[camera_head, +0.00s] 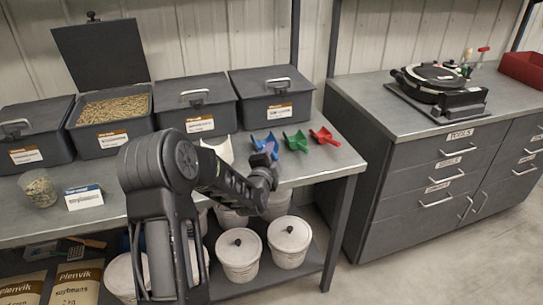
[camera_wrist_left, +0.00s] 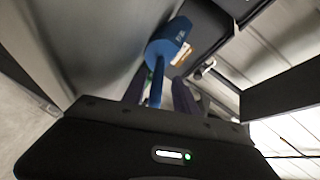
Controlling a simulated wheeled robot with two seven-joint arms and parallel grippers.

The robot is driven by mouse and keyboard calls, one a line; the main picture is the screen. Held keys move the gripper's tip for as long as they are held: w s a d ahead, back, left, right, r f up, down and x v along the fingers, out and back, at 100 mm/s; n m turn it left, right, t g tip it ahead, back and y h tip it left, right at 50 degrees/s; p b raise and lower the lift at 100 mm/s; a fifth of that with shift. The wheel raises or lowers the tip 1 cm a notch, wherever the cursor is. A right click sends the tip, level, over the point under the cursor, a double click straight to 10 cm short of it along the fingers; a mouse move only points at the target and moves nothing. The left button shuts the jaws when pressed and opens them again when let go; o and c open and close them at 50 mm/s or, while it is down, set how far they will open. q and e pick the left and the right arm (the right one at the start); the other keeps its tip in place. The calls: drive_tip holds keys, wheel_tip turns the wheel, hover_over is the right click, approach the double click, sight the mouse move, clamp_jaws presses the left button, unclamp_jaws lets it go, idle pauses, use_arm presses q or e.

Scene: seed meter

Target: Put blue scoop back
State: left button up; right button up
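The blue scoop (camera_head: 265,141) lies on the bench near its right end, left of a green scoop (camera_head: 295,141) and a red scoop (camera_head: 324,136). My left gripper (camera_head: 268,157) is just in front of the blue scoop and partly covers it. In the left wrist view the blue scoop's bowl (camera_wrist_left: 167,42) is beyond the fingertips. Its handle runs back between the two fingers (camera_wrist_left: 158,90), which look apart with gaps on both sides of it. My right gripper is in neither view.
An open grey bin (camera_head: 113,109) of grain stands among lidded grey bins (camera_head: 196,104) along the bench's back. A white scoop (camera_head: 218,149) is left of the blue one. A clear cup (camera_head: 38,188) stands far left. White buckets (camera_head: 289,242) are on the shelf below.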

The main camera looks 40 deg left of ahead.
use_arm(q)
drive_tip(key=shift+r+p, duration=0.55)
drive_tip(key=shift+p, duration=0.3)
drive_tip(key=shift+s+d, duration=0.1)
drive_tip(key=shift+s, duration=0.15)
drive_tip(key=b+v, duration=0.1)
drive_tip(key=v, duration=1)
drive_tip(key=shift+s+b, duration=0.25)
drive_tip(key=shift+b, duration=0.15)
